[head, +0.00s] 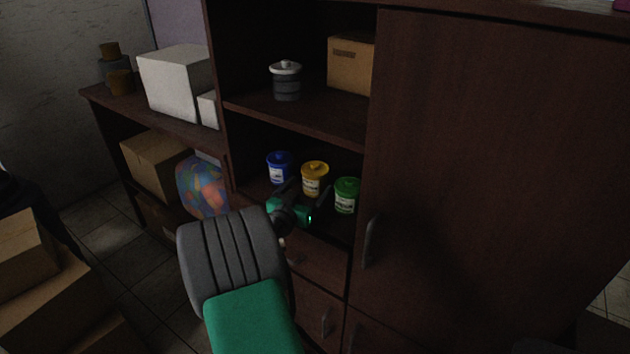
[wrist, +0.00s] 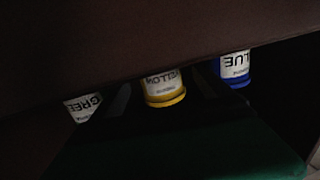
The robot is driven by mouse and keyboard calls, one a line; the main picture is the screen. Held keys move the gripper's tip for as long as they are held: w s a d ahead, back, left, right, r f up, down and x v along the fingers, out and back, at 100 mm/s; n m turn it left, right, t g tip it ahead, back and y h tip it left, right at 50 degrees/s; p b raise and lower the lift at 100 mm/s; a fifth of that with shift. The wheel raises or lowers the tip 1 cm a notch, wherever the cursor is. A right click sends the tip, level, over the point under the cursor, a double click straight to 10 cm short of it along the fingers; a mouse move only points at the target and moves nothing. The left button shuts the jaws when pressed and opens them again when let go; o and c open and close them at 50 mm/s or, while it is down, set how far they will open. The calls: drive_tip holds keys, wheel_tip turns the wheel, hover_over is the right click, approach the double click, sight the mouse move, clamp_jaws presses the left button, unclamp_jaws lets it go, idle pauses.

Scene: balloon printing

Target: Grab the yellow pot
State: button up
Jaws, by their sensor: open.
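The yellow pot (head: 315,177) stands upright on the lower open shelf, between a blue pot (head: 279,168) and a green pot (head: 346,195). My gripper (head: 308,192) is open and in front of the yellow pot, with its dark fingers pointing toward it. In the wrist view, which looks upside down, the yellow pot (wrist: 163,88) shows between the two dim fingers. The green pot (wrist: 83,106) and the blue pot (wrist: 234,68) flank it there. I cannot tell whether the fingers touch the yellow pot. The upper part of that view is covered by a dark brown surface.
The upper shelf (head: 330,122) over the pots holds a grey lidded jar (head: 286,82) and a cardboard box (head: 350,65). A closed cabinet door (head: 480,170) with a handle is on the right. Drawers (head: 315,262) lie below. Boxes (head: 45,285) are stacked at left.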

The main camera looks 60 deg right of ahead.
sight(310, 187)
drive_tip(key=d, duration=0.3)
drive_tip(key=shift+d+f, duration=0.1)
drive_tip(key=shift+f, duration=0.05)
drive_tip(key=c, duration=1.6)
